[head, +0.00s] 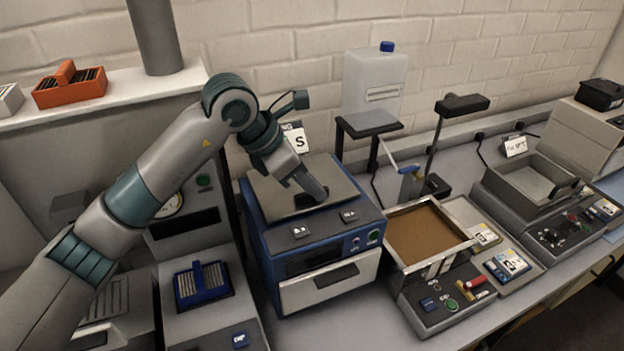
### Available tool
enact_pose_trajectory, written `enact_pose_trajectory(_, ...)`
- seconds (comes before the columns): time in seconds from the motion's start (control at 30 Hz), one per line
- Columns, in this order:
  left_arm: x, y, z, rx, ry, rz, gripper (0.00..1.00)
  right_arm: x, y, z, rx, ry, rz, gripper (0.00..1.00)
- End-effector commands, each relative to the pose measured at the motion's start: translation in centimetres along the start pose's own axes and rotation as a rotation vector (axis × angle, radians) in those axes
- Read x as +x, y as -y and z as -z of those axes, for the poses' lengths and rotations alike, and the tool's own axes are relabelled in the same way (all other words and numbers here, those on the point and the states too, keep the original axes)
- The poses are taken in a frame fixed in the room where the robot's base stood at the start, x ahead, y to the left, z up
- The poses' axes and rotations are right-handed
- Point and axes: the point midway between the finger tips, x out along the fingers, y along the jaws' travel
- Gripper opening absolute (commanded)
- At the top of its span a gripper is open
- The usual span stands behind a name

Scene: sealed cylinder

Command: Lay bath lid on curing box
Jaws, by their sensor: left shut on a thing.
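A flat grey plate with a dark handle, which looks like the bath lid (335,180), is at the top of a blue box. I take this box with its white drawer front to be the curing box (331,292). My left gripper (312,197) points down at the middle of the plate and is shut on its handle. The fingertips partly hide the handle. The plate lies on or just above the box top; I cannot tell whether they touch. My right gripper is not in view.
Right of the box, an open bath (422,232) holds brown material, with a control panel in front. Another open metal bath (538,183) stands further right. A white jug (374,80) and a lamp-like stand (461,106) are behind. A blue rack (202,286) is left.

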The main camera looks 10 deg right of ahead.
Motion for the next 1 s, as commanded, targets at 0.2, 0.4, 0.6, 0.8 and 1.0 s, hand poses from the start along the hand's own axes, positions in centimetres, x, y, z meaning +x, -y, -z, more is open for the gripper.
enact_pose_trajectory(0.2,0.07,-0.01,0.03,0.001,0.001,-0.001,0.0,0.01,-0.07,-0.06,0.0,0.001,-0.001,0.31)
enact_pose_trajectory(0.4,0.33,-0.03,0.2,0.001,0.001,-0.001,0.0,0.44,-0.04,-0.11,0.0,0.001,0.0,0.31)
enact_pose_trajectory(0.6,0.32,-0.02,0.21,0.0,0.0,-0.001,0.3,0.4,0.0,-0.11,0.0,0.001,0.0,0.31)
enact_pose_trajectory(0.8,0.32,-0.01,0.2,0.0,0.0,0.0,0.3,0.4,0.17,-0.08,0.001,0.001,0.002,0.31)
enact_pose_trajectory(1.0,0.04,0.01,0.01,0.0,0.0,0.0,0.3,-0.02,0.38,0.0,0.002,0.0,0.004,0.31)
